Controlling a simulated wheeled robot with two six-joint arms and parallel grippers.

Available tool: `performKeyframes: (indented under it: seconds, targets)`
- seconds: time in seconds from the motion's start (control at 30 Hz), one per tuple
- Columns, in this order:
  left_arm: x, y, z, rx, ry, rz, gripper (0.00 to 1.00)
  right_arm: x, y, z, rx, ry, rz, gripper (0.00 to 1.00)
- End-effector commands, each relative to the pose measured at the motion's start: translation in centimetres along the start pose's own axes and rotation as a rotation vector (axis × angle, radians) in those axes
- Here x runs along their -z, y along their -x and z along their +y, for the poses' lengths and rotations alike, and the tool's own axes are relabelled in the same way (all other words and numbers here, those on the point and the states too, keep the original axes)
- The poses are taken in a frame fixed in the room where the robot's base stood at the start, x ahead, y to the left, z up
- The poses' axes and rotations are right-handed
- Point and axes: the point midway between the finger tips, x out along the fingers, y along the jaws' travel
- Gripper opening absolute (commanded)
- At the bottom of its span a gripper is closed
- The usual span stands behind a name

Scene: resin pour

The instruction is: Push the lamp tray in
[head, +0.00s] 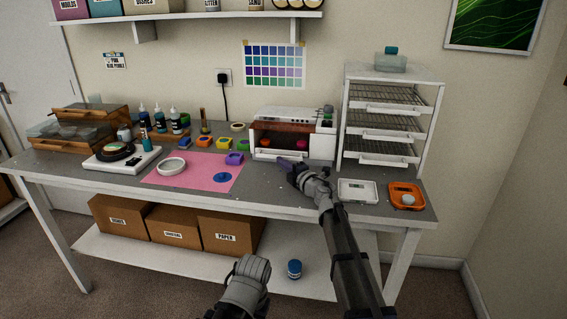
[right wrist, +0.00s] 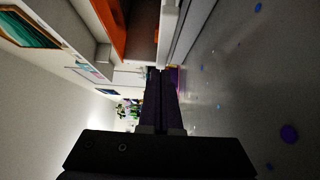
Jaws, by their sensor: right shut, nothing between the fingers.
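The white curing lamp (head: 288,114) stands at the back of the table, with a dark red-brown band and an open front with orange and pink pieces inside. Its white tray front (head: 264,155) shows low on the lamp; how far out it sits I cannot tell. In the right wrist view a white edge, likely the tray front (right wrist: 168,30), is just beyond my fingertips beside an orange-red part. My right gripper (head: 284,161) is shut and empty in front of the lamp's lower edge; I cannot tell whether it touches. My left gripper (head: 247,283) is low before the table, its fingers unclear.
A white rack (head: 390,72) with several shelves stands right of the lamp. A pink mat (head: 195,184) with a white ring and small moulds lies left.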

Motion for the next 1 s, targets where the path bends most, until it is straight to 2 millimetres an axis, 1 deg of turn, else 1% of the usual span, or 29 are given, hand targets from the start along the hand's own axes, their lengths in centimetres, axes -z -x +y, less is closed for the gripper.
performKeyframes:
  seconds: [0.03,0.17,0.23,0.4,0.5,0.6,0.73,1.0]
  targets:
    - [0.0,0.0,0.0,0.000,0.000,0.000,0.47,0.9,0.7,0.0,0.000,0.001,0.003,0.00]
    - [0.0,0.1,0.0,0.000,0.000,0.000,0.47,3.1,2.1,0.1,0.000,0.003,0.007,0.00]
    - [0.0,0.0,0.0,0.000,0.000,0.000,0.47,2.7,3.9,0.0,0.000,0.003,0.002,0.00]
    - [0.0,0.0,0.0,0.000,0.000,0.000,0.47,2.8,7.8,0.0,0.000,0.003,0.004,0.00]
    - [0.0,0.0,0.0,0.000,0.000,0.000,0.47,2.8,9.8,0.0,0.000,0.003,0.005,0.00]
    - [0.0,0.0,0.0,0.000,0.000,0.000,0.47,2.8,11.1,0.0,0.000,0.003,0.006,0.00]
    - [0.0,0.0,0.0,0.000,0.000,0.000,0.47,2.7,11.8,0.0,0.000,0.003,0.008,0.00]
    - [0.0,0.0,0.0,0.000,0.000,0.000,0.47,2.7,11.7,0.0,0.000,0.003,0.008,0.00]
